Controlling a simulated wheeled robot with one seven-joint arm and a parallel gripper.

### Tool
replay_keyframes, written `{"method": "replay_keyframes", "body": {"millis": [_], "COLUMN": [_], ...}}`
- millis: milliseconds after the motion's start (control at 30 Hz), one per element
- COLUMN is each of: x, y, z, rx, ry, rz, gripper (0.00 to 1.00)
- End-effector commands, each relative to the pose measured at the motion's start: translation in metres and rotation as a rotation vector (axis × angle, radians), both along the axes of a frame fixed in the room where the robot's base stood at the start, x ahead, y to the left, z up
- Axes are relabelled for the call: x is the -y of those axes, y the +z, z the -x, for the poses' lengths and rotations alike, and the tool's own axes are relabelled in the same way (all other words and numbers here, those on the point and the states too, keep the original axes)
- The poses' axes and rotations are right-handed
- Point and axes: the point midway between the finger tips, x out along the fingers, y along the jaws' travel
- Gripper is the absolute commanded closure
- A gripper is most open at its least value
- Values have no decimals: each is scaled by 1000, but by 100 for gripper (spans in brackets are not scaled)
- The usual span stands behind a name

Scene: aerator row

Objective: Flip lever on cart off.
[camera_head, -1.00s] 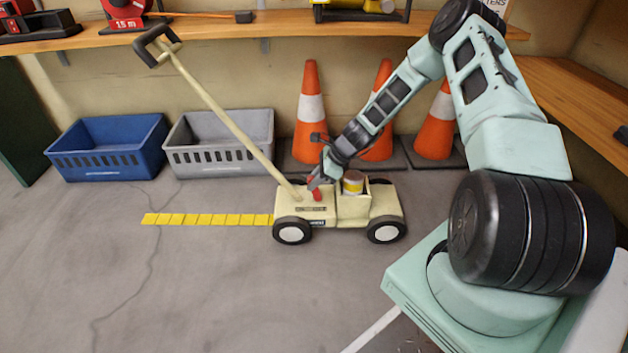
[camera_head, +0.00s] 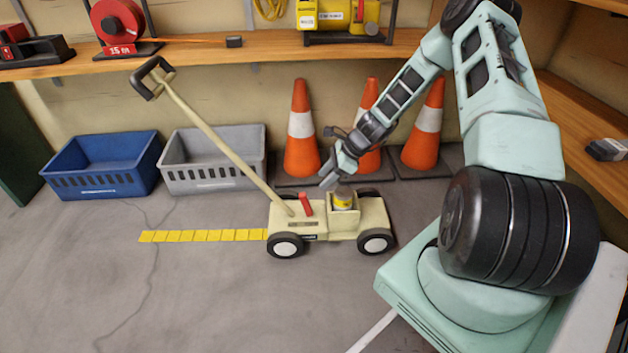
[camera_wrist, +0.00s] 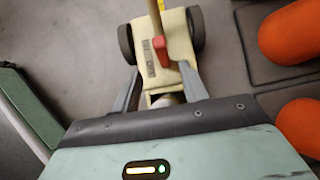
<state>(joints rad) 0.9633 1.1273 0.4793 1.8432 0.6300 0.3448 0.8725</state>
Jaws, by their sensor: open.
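The cream cart (camera_head: 330,221) stands on the grey floor with its long handle (camera_head: 222,143) leaning up to the left. A red lever (camera_head: 305,204) sticks up from the cart's top near the handle's foot, tilted slightly left. The lever also shows in the wrist view (camera_wrist: 161,54). A can with a yellow band (camera_head: 342,201) sits in the cart's right part. My gripper (camera_head: 327,184) is above the cart, up and right of the lever and apart from it. In the wrist view its two fingers (camera_wrist: 161,85) are spread wide, with nothing held between them.
A yellow strip (camera_head: 203,236) runs on the floor left of the cart. A blue crate (camera_head: 103,183) and a grey crate (camera_head: 214,179) stand behind at left. Orange cones (camera_head: 301,130) stand behind the cart. A wooden shelf (camera_head: 200,55) runs along the wall. The front left floor is clear.

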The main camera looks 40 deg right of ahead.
Motion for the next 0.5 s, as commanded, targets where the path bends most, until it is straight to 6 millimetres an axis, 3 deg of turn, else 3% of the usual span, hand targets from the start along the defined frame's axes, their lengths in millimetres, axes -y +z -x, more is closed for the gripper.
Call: {"method": "replay_keyframes", "body": {"millis": [33,200,500], "x": [6,21,31], "y": [17,40,54], "z": [4,15,24], "rx": [0,0,-1], "ry": [-1,-1,1], "rz": [0,0,-2], "gripper": [56,56,56]}}
